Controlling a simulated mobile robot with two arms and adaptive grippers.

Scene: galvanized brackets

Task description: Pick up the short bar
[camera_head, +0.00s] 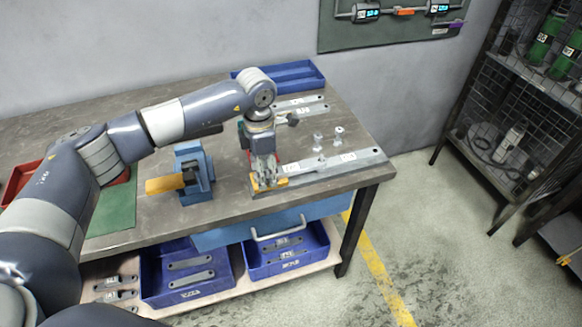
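My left arm comes in from the left, and its gripper (266,183) points down at the front right of the workbench. Its fingertips are at the left end of a long grey labelled bar or fixture (335,163), beside a yellow piece (256,186). The fingers hide what lies between them, so I cannot tell if they are shut on anything. Two flat grey bars with white labels (303,108) lie at the back of the bench. I cannot tell which bar is the short one. My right gripper is out of view.
A blue vise-like fixture (193,160) with a yellow block stands left of the gripper. Small metal posts (339,134) stand behind the long bar. A blue tray (297,76) is at the back. Blue bins (190,291) with bars sit on the lower shelf. A wire rack stands right.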

